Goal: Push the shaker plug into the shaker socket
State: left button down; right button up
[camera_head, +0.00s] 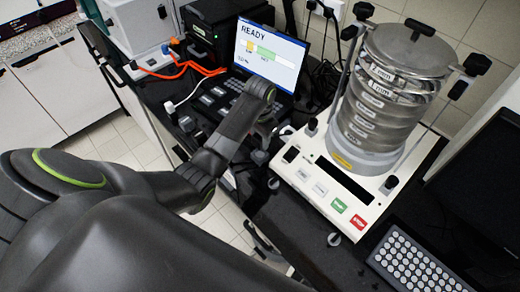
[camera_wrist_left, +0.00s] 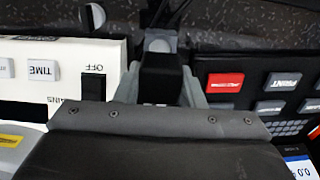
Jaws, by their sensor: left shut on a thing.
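My left gripper (camera_head: 260,157) is beside the left edge of the shaker base, over the dark bench, small and partly hidden by my arm in the head view. In the left wrist view its grey fingers (camera_wrist_left: 160,85) are shut on a black block, which I take to be the shaker plug (camera_wrist_left: 160,62). A pale round part shows just beyond the block; I cannot tell whether they touch. The sieve shaker (camera_head: 312,178) has a white base carrying a metal sieve stack (camera_head: 390,90). I cannot make out the shaker socket. My right gripper is not in view.
A laptop-like unit reading READY (camera_head: 270,55) stands behind my left gripper. A white plug (camera_head: 169,107) with a cable lies to the left. A wall outlet (camera_head: 325,8) is at the back. A keyboard (camera_head: 415,262) lies at the front right. Orange cables (camera_head: 180,68) run at the back left.

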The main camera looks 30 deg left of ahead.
pick_arm(q)
jog(key=shift+r, duration=0.5)
jog(key=shift+r, duration=0.15)
jog(key=shift+r, duration=1.35)
